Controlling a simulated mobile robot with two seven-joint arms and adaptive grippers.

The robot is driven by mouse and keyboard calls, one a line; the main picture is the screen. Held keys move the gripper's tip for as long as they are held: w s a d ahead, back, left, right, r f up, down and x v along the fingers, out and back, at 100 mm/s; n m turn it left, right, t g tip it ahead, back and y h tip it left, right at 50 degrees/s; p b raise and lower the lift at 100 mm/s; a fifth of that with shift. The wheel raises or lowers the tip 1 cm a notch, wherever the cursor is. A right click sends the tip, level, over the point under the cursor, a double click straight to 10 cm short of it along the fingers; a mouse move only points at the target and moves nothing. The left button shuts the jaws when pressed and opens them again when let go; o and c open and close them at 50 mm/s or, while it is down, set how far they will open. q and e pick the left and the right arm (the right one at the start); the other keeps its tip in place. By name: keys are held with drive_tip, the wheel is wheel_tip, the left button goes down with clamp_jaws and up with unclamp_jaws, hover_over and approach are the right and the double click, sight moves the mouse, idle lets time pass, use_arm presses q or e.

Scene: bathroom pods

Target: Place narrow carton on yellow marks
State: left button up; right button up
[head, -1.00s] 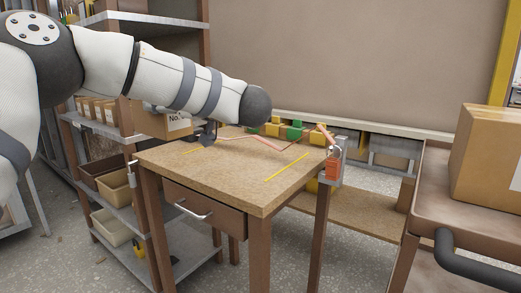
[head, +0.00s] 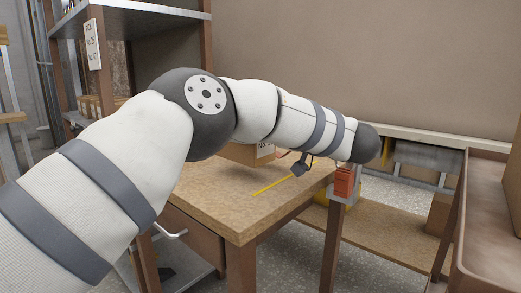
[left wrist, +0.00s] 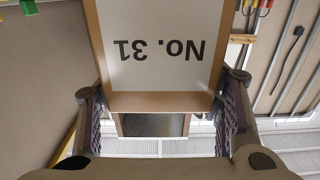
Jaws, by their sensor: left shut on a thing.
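The brown carton (head: 240,153) shows partly behind my left arm in the head view, over the far part of the wooden table (head: 215,205). In the left wrist view, the carton (left wrist: 160,103) fills the middle, its white label reading "No. 31" upside down. My left gripper (left wrist: 162,92) is shut on it, one finger on each side. In the head view the left gripper (head: 301,165) is mostly hidden by the arm. One yellow mark (head: 272,184) lies bare on the tabletop, nearer than the carton; no other mark shows. I cannot tell whether the carton touches the table. My right gripper is not in view.
A red-orange device (head: 344,181) sits at the table's right corner. A brown cart (head: 492,225) stands at the right. Metal shelving (head: 145,18) with small boxes rises at the back left. A low wooden shelf (head: 385,230) lies beyond the table.

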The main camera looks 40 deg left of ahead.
sight(268, 146)
use_arm(q)
drive_tip(key=f, duration=0.3)
drive_tip(key=f+b, duration=0.1)
drive_tip(key=shift+w+d+f, duration=0.15)
drive_tip(key=shift+w+d, duration=0.15)
drive_tip(key=shift+d, duration=0.1)
drive_tip(key=o, duration=1.6)
drive_tip(key=shift+c, duration=0.2)
drive_tip(key=shift+d, duration=0.3)
drive_tip(key=d, duration=0.7)
drive_tip(key=shift+s, duration=0.3)
